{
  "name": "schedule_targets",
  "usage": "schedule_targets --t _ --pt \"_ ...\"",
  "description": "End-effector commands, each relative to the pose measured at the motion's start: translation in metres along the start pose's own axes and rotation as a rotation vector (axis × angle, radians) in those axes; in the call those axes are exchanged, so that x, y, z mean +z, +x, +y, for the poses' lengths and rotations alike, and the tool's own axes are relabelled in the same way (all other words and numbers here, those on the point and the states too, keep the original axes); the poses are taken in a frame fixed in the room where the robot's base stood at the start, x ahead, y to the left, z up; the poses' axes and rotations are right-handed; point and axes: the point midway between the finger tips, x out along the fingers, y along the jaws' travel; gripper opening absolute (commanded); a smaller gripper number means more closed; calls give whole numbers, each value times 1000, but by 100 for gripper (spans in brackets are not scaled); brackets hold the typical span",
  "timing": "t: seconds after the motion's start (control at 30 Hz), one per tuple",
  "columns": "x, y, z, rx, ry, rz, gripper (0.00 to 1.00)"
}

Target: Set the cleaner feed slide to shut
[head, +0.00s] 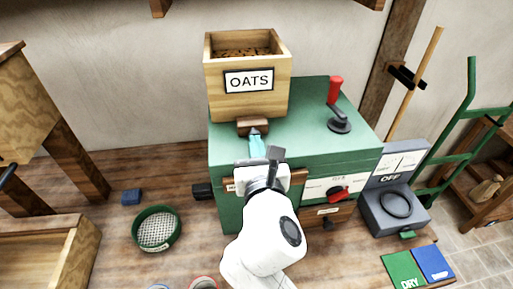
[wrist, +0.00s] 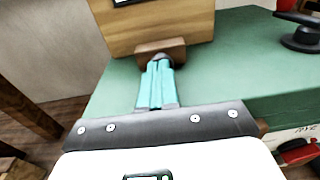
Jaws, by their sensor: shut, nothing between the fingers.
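The cleaner is a green-topped machine (head: 305,125) with a wooden hopper (head: 248,95) labelled OATS on it, holding grain. A brown wooden slide block (head: 247,124) sticks out at the foot of the hopper's front; it also shows in the wrist view (wrist: 175,47). My gripper (head: 256,133) is shut and empty, its teal fingers pointing at the slide's front. In the wrist view the fingertips (wrist: 160,62) meet a dark round knob on the block. I cannot tell whether they touch it. The slide's travel marks are not visible.
A red-handled lever (head: 336,92) stands at the right on the green top. A red knob (head: 337,192) sits on the front panel. A grey box (head: 390,205) reading OFF stands to the right.

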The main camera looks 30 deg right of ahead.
Motion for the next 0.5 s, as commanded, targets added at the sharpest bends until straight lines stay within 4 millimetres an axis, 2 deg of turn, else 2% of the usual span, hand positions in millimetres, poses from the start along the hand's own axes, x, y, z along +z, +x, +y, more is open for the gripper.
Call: schedule_targets --t 0.13,0.33,0.5 --pt "2 2 0 -1 0 0 0" --pt "5 24 0 -2 -1 0 0" --pt "3 32 1 1 2 -2 0"
